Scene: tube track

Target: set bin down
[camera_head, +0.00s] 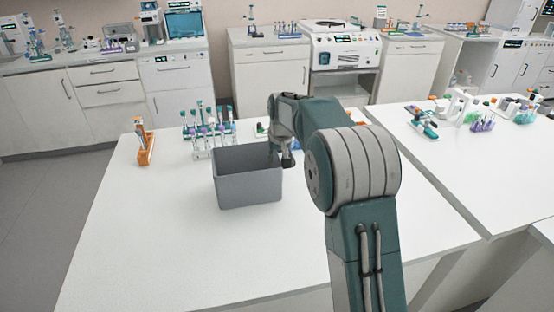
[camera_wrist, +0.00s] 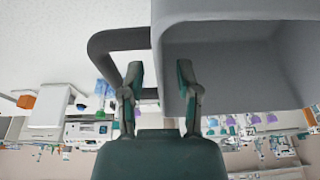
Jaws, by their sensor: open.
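The grey open-topped bin (camera_head: 247,190) stands upright on the white table (camera_head: 190,255), left of my arm, and looks to rest on its top. My gripper (camera_head: 283,158) is at the bin's right wall, partly hidden by my arm. In the wrist view, the bin (camera_wrist: 240,65) fills the upper right and a dark loop handle (camera_wrist: 122,40) sticks out from its side. My gripper (camera_wrist: 160,70) has its two fingers apart, one on each side of the bin's wall by the handle. Whether either finger touches is unclear.
An orange stand (camera_head: 145,145) and a rack of tubes (camera_head: 205,130) stand behind the bin. A second white table (camera_head: 470,165) with lab items is at the right. The table's front and left are clear. Counters with equipment line the back.

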